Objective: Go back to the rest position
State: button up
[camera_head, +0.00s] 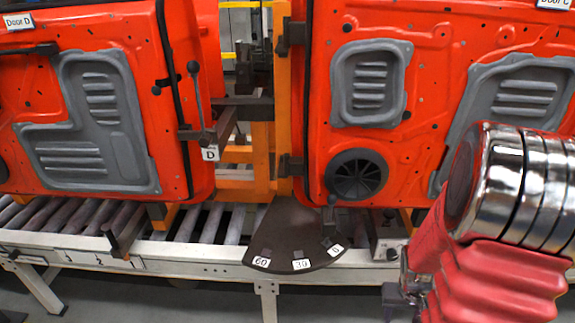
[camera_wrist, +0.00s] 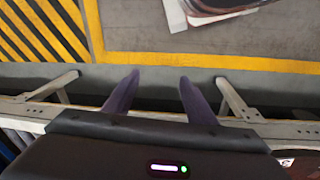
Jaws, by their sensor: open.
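My gripper (camera_wrist: 160,95) shows in the wrist view as two purple fingers standing apart, with nothing between them. It is open and points down over the floor beside the conveyor frame. In the head view my red and silver arm fills the lower right, and the fingers cannot be made out clearly there. Two orange door panels stand on the line: Door D (camera_head: 40,110) at the left and Door C (camera_head: 440,60) at the right. No part of either door is seen between my fingers.
The roller conveyor (camera_head: 120,255) runs below the doors. A dark angle plate (camera_head: 295,235) marked 60, 30 and 0 sticks out from it. A lever (camera_head: 200,105) stands near the D tag. Yellow lines (camera_wrist: 210,62) and a striped area (camera_wrist: 40,30) mark the floor.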

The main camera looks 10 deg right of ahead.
jog(key=s+a+r+n+t, duration=0.1)
jog(key=a+r+n+t, duration=0.1)
jog(key=a+r, duration=1)
jog(key=a+r+n+t+y, duration=0.1)
jog(key=a+r+n+t, duration=0.1)
jog(key=a+r, duration=1.1)
notch_tip(320, 180, up, 4)
jog(key=shift+s+r+n+t, duration=0.15)
jog(key=shift+s+n+t, duration=0.25)
jog(key=shift+t, duration=0.3)
